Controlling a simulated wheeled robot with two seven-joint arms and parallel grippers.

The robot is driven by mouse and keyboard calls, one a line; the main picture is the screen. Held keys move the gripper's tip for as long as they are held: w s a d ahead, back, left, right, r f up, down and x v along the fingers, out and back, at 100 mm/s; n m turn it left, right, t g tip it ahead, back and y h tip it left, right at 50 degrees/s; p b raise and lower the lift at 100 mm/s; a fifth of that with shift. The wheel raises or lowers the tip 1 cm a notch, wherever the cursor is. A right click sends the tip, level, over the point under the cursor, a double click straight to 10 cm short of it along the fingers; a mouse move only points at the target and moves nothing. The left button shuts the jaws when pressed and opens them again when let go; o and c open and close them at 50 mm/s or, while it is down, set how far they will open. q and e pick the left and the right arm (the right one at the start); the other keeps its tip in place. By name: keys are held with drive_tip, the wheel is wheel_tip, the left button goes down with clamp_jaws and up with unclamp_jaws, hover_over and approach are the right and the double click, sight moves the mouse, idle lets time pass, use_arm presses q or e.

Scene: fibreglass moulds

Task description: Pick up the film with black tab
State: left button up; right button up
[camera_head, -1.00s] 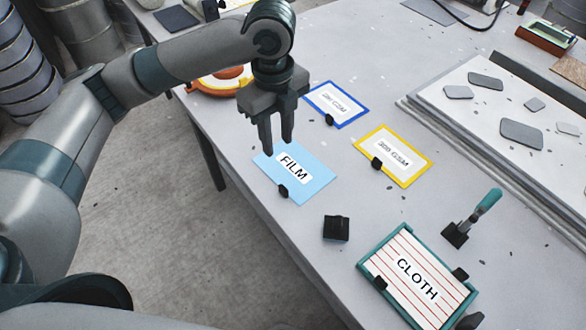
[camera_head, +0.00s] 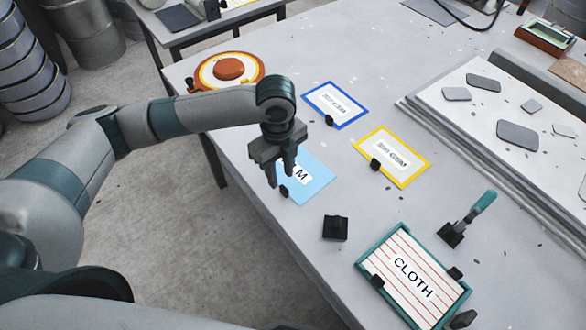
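The film (camera_head: 316,177) is a light blue card with a white label, lying flat on the table. Its black tab (camera_head: 284,191) sits at its near edge. My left gripper (camera_head: 279,181) points down over the film's left part and covers some of the label, so only its last letters show. The two fingers are apart with nothing seen between them, and the tips are close to the tab. I cannot tell whether they touch it. My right gripper is not in view.
A blue-framed card (camera_head: 335,105) and a yellow-framed card (camera_head: 392,157) lie behind and right of the film. A black block (camera_head: 335,228) and the teal-framed CLOTH card (camera_head: 413,276) are nearer. A trowel (camera_head: 468,218) lies right. An orange round object (camera_head: 229,71) stands behind.

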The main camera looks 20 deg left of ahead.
sight(284, 188)
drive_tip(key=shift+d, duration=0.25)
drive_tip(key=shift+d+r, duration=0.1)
